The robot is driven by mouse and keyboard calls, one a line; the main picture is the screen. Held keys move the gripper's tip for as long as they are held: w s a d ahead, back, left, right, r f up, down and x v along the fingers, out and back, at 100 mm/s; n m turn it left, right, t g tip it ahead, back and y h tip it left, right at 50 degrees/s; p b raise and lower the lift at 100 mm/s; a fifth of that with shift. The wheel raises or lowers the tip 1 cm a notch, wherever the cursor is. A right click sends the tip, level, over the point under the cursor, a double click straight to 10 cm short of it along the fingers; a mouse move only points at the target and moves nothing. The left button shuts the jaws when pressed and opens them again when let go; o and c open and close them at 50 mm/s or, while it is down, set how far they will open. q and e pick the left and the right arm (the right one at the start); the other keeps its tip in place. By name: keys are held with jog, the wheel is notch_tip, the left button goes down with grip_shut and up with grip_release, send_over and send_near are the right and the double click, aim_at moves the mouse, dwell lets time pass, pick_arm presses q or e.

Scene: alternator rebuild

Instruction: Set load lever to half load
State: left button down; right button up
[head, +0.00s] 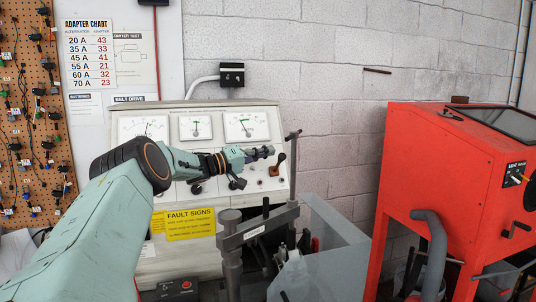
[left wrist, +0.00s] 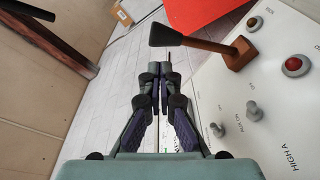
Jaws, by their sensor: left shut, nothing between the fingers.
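The load lever (head: 280,160) stands out from the right side of the sloped test panel (head: 228,150), below the gauges. In the left wrist view, the lever (left wrist: 215,45) has a brown arm on a brown base and a black flared knob. My left gripper (head: 268,152) is shut and empty, its tips just left of the lever in the head view. In the left wrist view, the closed fingertips (left wrist: 162,68) sit below the black knob, and I see a small gap between them. I cannot read any load marks by the lever. My right gripper is not in view.
Toggle switches (left wrist: 250,111) and a red button (left wrist: 294,66) sit on the panel near the lever. A grey metal frame (head: 262,222) and a grey bin (head: 325,250) stand in front of the panel. A red cabinet (head: 425,165) stands at the right.

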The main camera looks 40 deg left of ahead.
pick_arm(q)
jog(key=shift+w+d+f, duration=0.25)
jog(key=shift+d+f, duration=0.15)
jog(key=shift+s+r, duration=0.1)
jog(key=shift+s, duration=0.1)
